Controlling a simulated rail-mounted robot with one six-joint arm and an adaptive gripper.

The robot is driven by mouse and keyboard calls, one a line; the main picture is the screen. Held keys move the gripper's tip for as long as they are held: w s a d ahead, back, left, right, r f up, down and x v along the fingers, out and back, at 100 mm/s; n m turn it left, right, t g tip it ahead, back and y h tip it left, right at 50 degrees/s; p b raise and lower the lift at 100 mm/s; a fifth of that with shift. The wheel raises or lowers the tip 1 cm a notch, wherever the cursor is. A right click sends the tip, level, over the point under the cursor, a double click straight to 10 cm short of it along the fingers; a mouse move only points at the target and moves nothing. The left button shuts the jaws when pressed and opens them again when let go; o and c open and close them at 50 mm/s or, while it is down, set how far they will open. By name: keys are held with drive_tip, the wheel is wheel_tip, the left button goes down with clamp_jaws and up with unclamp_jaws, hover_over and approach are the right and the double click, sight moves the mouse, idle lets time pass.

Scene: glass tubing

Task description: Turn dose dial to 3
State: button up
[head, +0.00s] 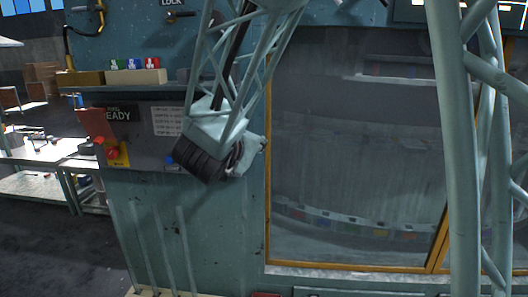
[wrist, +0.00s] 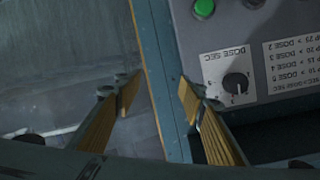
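The dose dial (wrist: 237,84) is a small black knob on a white plate marked DOSE SEC, upside down in the wrist view. A small light mark shows on the knob, but I cannot read its setting for certain. My gripper (wrist: 158,96) is open and empty, its yellow-padded fingers apart. The dial lies to the right of the right finger, outside the gap and not touched. In the head view my arm's dark end piece is in front of the panel; the dial and the fingertips cannot be made out there.
A grey control panel (wrist: 270,30) carries a green button (wrist: 204,8) and a white dose chart (wrist: 292,62). A red button on a yellow plate (head: 116,158) is at the panel's left. A large framed window (head: 350,150) is to the right. Colored blocks (head: 133,64) sit on a ledge above.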

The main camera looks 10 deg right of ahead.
drive_tip(key=shift+d+m+g, duration=0.5)
drive_tip(key=shift+d+g, duration=0.1)
drive_tip(key=shift+d, duration=2.75)
drive_tip(key=s+a+n+g+y+b, duration=0.1)
drive_tip(key=s+a+n+y+b, duration=0.2)
drive_tip(key=s+y, duration=0.2)
drive_tip(key=shift+s+a+f+n+b, duration=0.2)
drive_tip(key=shift+s+f+n+b, duration=0.15)
drive_tip(key=shift+s, duration=1.55)
drive_tip(key=shift+f, duration=0.1)
drive_tip(key=shift+s, duration=0.1)
